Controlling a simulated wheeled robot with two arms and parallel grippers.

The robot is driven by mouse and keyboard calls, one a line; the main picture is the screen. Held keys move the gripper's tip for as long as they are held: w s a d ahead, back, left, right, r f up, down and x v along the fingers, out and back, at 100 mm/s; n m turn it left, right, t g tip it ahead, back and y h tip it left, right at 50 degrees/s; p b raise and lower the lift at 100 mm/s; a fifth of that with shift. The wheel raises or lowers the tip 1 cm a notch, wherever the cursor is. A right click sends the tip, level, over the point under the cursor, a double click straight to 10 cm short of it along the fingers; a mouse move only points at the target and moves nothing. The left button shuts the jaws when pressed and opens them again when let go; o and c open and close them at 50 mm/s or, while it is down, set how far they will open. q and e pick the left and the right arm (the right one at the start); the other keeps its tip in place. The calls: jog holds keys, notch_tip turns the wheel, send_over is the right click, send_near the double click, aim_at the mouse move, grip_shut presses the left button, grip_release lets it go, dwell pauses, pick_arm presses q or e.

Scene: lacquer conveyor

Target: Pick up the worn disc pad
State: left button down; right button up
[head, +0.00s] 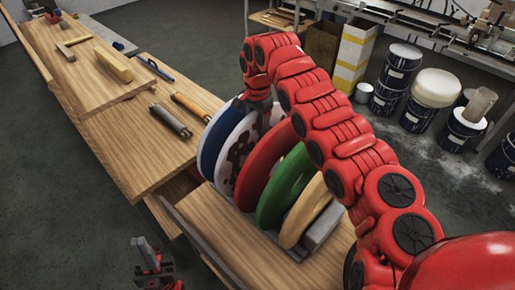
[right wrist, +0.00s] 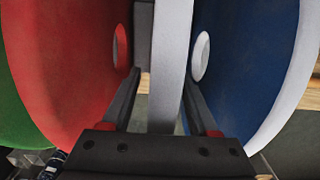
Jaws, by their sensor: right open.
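The worn disc pad (head: 240,150), white with dark blotches, stands upright in a row of discs on the wooden bench. It sits between the blue disc (head: 213,138) and the red disc (head: 262,167). My right gripper (head: 259,97) is at its top edge. In the right wrist view, the open right gripper (right wrist: 162,78) has one finger on each side of the pale pad (right wrist: 171,45), seen edge-on; whether they touch it I cannot tell. My left gripper (head: 147,252) is low at the bottom, away from the discs; its jaw gap is unclear.
The green disc (head: 285,186) and tan disc (head: 308,210) stand close beside the red one, leaving narrow gaps. A grey block (head: 324,226) is at the row's end. Tools and a wood block (head: 113,67) lie on the bench behind. Tins and boxes stand on the floor at right.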

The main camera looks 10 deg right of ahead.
grip_shut()
dwell(0.6)
jog(key=shift+w+r+b, duration=0.1)
jog(key=shift+r+b, duration=0.55)
jog(key=r, duration=0.2)
jog(key=r+b, duration=0.1)
jog(key=r, duration=0.2)
jog(key=shift+a+r, duration=0.2)
jog(key=shift+r, duration=0.15)
notch_tip(320, 180, up, 11)
jog(key=p, duration=0.9)
